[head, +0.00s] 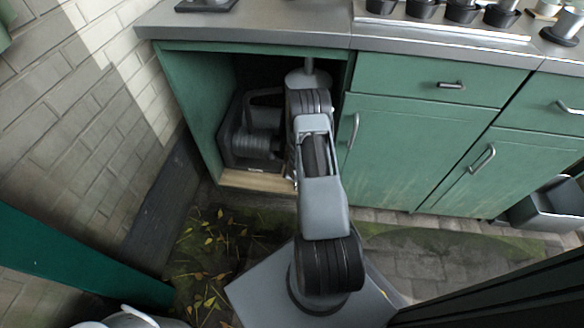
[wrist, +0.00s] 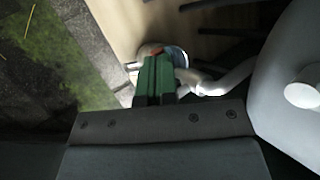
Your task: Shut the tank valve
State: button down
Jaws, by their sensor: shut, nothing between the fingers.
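In the wrist view my gripper (wrist: 155,62) has its green fingers together, with nothing seen between them. Just beyond the fingertips, and partly hidden by them, is a small rounded metal fitting (wrist: 178,55) with a bluish tint, which may be the valve. I cannot tell whether the fingers touch it or how its handle is turned.
The open green cabinet's side wall (head: 190,100) stands left of my arm, and a closed door (head: 400,150) right of it. A dark machine with a ribbed cylinder (head: 255,143) sits inside, left of my arm. The counter (head: 270,25) is overhead.

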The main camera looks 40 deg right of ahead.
jog(key=s+a+r+p, duration=0.3)
jog(key=r+p, duration=0.1)
jog(key=r, duration=0.2)
jog(key=s+a+r+p, duration=0.2)
jog(key=s+r+p, duration=0.1)
jog(key=r, duration=0.3)
jog(key=w+a+r+n+p, duration=0.1)
jog(key=a+r+n+p, duration=0.3)
jog(key=r, duration=0.8)
jog(key=a+r+n+g+p, duration=0.1)
jog(key=r+n+p, duration=0.45)
jog(key=r, duration=0.55)
jog(key=w+a+r+n+p, duration=0.1)
jog(key=a+r+n+p, duration=0.35)
jog(key=r, duration=0.75)
jog(key=s+a+r+n+g+p, duration=0.1)
jog(key=s+r+n+p, duration=0.3)
jog(key=r, duration=0.5)
jog(key=s+a+r+n+y+p, duration=0.1)
jog(key=s+a+r+n+p, duration=0.3)
jog(key=r, duration=0.5)
jog(key=s+a+r+n+g+y+p, duration=0.1)
jog(key=s+a+r+n+p, duration=0.2)
jog(key=r, duration=0.6)
jog(key=s+n+p, duration=0.2)
jog(key=s+p, duration=0.1)
jog(key=s, duration=0.1)
jog(key=shift+r+n+g, duration=0.25)
jog(key=shift+n+g, duration=0.05)
jog(key=shift+n, duration=0.1)
